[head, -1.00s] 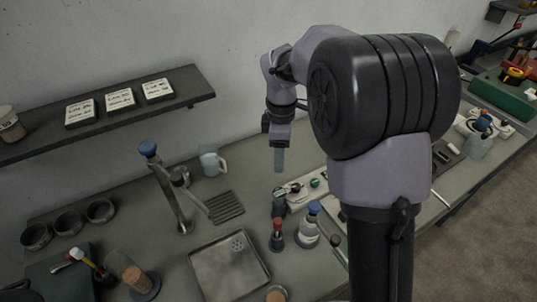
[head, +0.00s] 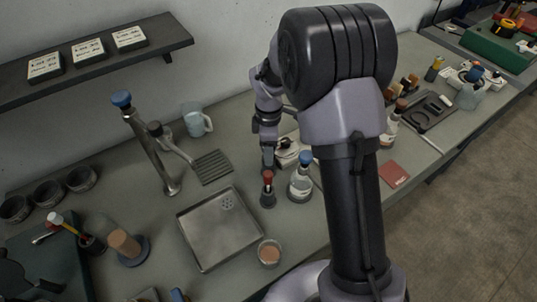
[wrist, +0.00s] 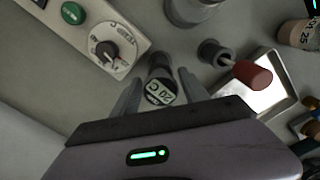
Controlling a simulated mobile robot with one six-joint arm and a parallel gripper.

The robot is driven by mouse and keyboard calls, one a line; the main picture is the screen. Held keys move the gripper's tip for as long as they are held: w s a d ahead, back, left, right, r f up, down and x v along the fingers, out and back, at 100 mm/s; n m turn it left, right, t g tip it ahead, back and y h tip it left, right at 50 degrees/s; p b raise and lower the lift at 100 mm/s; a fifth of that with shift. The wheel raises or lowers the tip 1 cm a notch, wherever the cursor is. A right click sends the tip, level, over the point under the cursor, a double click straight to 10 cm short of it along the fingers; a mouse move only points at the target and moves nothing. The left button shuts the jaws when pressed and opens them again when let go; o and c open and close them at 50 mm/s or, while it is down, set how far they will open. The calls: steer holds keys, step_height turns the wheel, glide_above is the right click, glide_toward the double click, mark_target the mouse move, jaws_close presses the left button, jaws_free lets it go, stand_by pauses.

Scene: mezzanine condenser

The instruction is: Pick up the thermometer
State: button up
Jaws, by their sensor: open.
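The thermometer is a dark cylinder with a round "20 C" display (wrist: 161,92) in the wrist view. It stands on the bench between my gripper's two fingers. My gripper (wrist: 160,80) is open around it, one finger on each side; I cannot tell if either finger touches it. In the head view my gripper (head: 268,160) points down at the bench behind the red-handled tool, and the thermometer is hidden or too small to make out there.
A white device with a dial (wrist: 108,50) is close by at left. The red-handled tool (wrist: 250,75) in a dark holder and a blue-capped bottle (head: 301,183) stand near. A metal tray (head: 216,243), a tap (head: 148,145) and a jug (head: 193,122) lie to the left.

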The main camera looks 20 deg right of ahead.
steer(key=shift+r, duration=0.1)
jaws_close()
